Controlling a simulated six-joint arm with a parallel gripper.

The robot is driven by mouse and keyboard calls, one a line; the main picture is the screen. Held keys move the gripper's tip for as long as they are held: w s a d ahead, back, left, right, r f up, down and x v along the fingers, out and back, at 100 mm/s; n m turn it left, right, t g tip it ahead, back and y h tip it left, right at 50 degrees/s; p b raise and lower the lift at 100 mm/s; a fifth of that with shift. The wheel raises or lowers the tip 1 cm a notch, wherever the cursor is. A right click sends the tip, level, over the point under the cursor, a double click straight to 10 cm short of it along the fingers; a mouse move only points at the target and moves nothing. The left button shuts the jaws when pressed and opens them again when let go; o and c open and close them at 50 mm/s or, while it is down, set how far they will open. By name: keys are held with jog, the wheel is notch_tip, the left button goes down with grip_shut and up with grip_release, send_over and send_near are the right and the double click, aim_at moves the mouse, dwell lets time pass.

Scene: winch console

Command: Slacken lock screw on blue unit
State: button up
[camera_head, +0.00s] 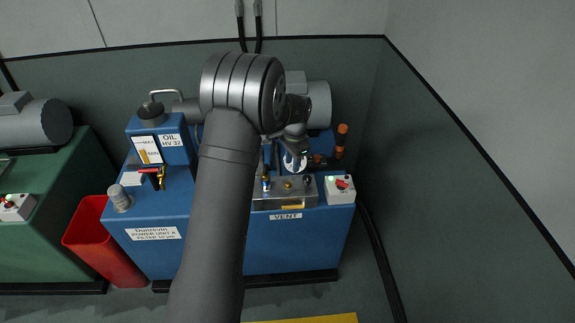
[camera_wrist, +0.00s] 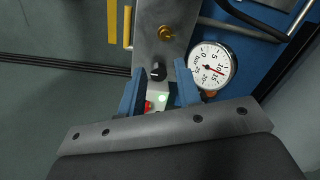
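The blue unit (camera_head: 300,244) stands in the middle of the head view, with a metal block (camera_head: 298,199) marked VENT on its top front. On the block are a brass screw (camera_head: 288,184) and a black knob (camera_head: 308,181); which is the lock screw I cannot tell. In the wrist view the brass screw (camera_wrist: 166,33) lies above the black knob (camera_wrist: 157,71). My gripper (camera_wrist: 157,80) is open, its two blue fingers either side of the black knob in the picture. I see no contact; the height gap is unclear. In the head view my arm partly hides the unit.
A round gauge (camera_wrist: 213,67) is close beside the right finger. A white box (camera_head: 340,189) with a green light and red control sits right of the block. An oil tank (camera_head: 160,140) and red-handled valve (camera_head: 155,172) are left. A red bin (camera_head: 98,240) stands on the floor.

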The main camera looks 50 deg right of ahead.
aim_at(288, 183)
jog(key=f, duration=0.1)
jog(key=w+f, duration=0.1)
jog(key=f, duration=0.1)
jog(key=shift+w+a+f+n+g, duration=0.1)
jog(key=shift+w+f+n+g, duration=0.2)
jog(key=shift+w+n, duration=0.1)
jog(key=shift+f, duration=3.3)
